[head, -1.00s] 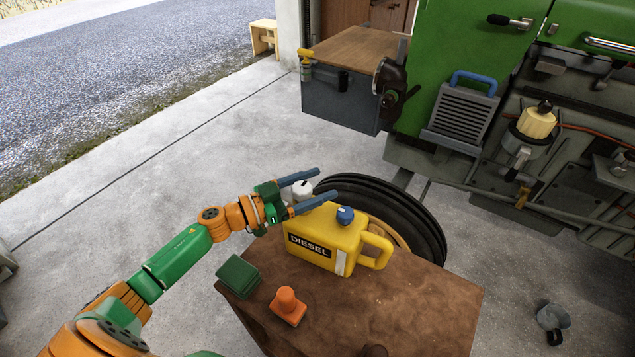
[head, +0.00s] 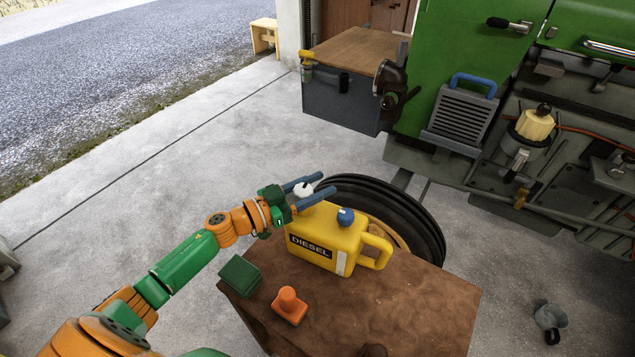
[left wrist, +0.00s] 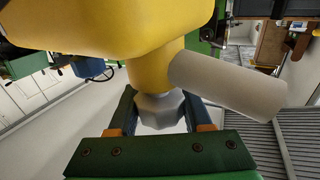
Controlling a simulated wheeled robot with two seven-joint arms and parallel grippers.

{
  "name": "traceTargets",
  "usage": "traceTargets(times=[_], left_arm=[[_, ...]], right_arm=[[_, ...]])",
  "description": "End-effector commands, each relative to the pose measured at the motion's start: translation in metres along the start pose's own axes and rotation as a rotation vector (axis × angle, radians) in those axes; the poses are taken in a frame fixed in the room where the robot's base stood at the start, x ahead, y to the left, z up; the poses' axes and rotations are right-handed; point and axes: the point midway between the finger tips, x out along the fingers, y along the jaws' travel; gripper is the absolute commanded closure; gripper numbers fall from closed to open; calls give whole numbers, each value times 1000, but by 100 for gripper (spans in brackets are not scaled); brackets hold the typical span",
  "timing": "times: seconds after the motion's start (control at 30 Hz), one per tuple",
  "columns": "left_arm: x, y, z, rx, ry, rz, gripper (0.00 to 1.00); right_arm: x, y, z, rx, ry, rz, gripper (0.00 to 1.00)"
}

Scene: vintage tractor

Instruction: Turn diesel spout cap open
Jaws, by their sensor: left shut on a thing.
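The yellow diesel can (head: 328,238) stands on the brown tabletop with a blue cap (head: 346,217) on top. A white spout cap (head: 302,188) is at the can's far left end. My left gripper (head: 314,188) reaches in from the left and is shut on this cap. In the left wrist view, the faceted pale cap (left wrist: 160,109) sits between the two fingers, on a yellow neck (left wrist: 156,70) of the can. A pale cylinder (left wrist: 228,84) sticks out sideways from the neck. My right gripper is not in view.
On the brown table (head: 410,310) are a green block (head: 240,276) and an orange piece (head: 289,305). A black tyre (head: 405,205) lies behind the can. The green tractor (head: 450,40) stands at the right.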

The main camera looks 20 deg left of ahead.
Motion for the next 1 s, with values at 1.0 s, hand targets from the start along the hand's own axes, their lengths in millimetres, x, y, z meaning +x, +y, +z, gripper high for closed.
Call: traceTargets(times=[1.0], left_arm=[[-8,-21,1,-3,-1,-682,100]], right_arm=[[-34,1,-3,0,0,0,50]])
